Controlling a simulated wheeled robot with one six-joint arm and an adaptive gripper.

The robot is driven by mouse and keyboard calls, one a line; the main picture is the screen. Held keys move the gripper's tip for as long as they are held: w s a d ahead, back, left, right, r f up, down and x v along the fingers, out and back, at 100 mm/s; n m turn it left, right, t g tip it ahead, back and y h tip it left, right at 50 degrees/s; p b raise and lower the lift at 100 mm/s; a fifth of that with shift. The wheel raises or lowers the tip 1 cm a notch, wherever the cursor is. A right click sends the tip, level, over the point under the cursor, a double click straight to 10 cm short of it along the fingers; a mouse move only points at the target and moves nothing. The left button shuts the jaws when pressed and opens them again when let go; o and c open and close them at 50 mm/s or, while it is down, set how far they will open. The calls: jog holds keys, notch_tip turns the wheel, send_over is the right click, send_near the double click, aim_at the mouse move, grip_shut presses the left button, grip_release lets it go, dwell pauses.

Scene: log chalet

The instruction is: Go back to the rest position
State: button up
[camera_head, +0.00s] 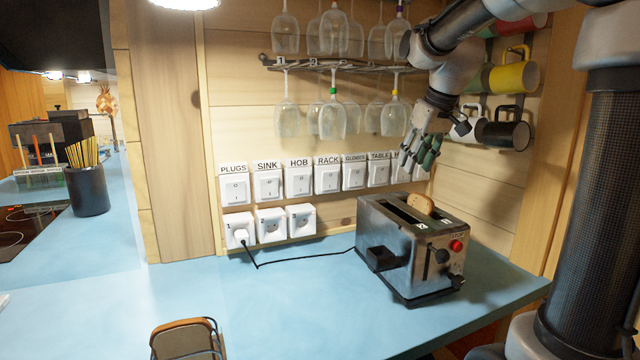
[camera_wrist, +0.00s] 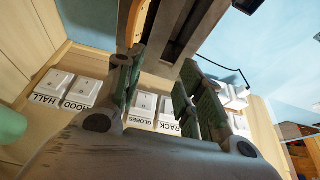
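My gripper (camera_head: 418,158) hangs at the upper right in the head view, fingers pointing down, in front of the wall switches and above the toaster. In the wrist view its fingers (camera_wrist: 160,85) stand apart, with nothing held between them. The toaster (camera_head: 415,262) stands on the blue counter below, with a slice of bread (camera_head: 420,204) sticking out of one slot. Part of the toaster also shows in the wrist view (camera_wrist: 188,22), beyond the fingers.
Wine glasses (camera_head: 333,118) hang on a rack left of my arm; mugs (camera_head: 507,133) hang close behind it. Labelled switches (camera_head: 298,182) line the wall above sockets (camera_head: 270,225). A cord runs to the toaster. A bread rack (camera_head: 187,338) stands in front; counter (camera_head: 270,300) between is clear.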

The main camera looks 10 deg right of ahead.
jog(key=shift+m+g, duration=0.6)
jog(key=shift+m, duration=0.3)
jog(key=s+f, duration=0.4)
jog(key=s, duration=0.1)
jog(key=shift+s+d+f, duration=0.1)
jog(key=shift+d+f, duration=0.05)
jog(key=shift+f, duration=0.2)
jog(key=s+f, duration=0.2)
jog(key=s, duration=0.8)
jog(key=s+a+f+t, duration=0.1)
jog(key=s+f, duration=0.2)
jog(key=s, duration=0.7)
jog(key=shift+a+h, duration=0.25)
jog(key=shift+h, duration=0.15)
jog(key=shift+a, duration=0.2)
